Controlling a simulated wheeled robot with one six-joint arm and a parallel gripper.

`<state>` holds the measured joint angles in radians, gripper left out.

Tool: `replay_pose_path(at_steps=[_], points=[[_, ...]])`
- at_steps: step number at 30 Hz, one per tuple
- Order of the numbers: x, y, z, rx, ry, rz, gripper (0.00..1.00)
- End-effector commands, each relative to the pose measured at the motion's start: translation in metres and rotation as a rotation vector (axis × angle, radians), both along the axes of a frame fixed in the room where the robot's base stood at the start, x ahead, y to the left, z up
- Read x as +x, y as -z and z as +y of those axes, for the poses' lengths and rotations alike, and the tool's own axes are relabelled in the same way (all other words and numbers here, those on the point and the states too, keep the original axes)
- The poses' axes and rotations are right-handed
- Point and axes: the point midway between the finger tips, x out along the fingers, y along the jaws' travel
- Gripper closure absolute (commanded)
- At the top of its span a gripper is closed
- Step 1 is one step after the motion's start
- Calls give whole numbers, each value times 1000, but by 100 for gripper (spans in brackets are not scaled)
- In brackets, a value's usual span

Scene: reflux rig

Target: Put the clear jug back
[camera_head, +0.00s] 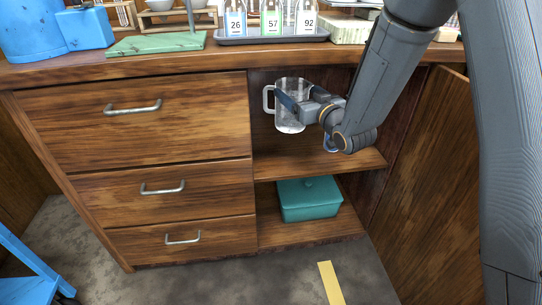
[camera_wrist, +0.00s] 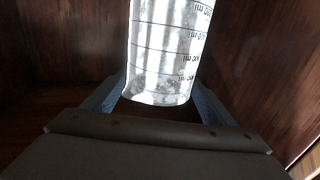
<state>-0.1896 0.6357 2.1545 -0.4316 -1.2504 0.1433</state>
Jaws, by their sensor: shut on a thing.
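The clear jug (camera_head: 291,117) has a handle on its left side and is roughly upright in the open cupboard, over the upper shelf (camera_head: 345,163). My gripper (camera_head: 292,101) is shut on the jug, reaching in from the right. In the wrist view the jug (camera_wrist: 165,50), with printed measuring marks, is between the fingers of my gripper (camera_wrist: 155,100). I cannot tell whether the jug's base touches the shelf.
A teal lidded box (camera_head: 309,199) stands on the lower shelf. Closed drawers (camera_head: 150,120) are to the left, and an open wooden door (camera_head: 435,150) is to the right. Above, the worktop holds a grey tray (camera_head: 270,39) of labelled bottles and a green stand base (camera_head: 157,44).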

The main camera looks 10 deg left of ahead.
Motion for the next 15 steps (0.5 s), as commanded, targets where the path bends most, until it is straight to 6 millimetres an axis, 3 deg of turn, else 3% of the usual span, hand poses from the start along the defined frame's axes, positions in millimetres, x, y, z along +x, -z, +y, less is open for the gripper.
replay_pose_path(at_steps=[8,15], points=[[17,1,6,0,38,0,64],[17,36,7,-1,38,4,64]])
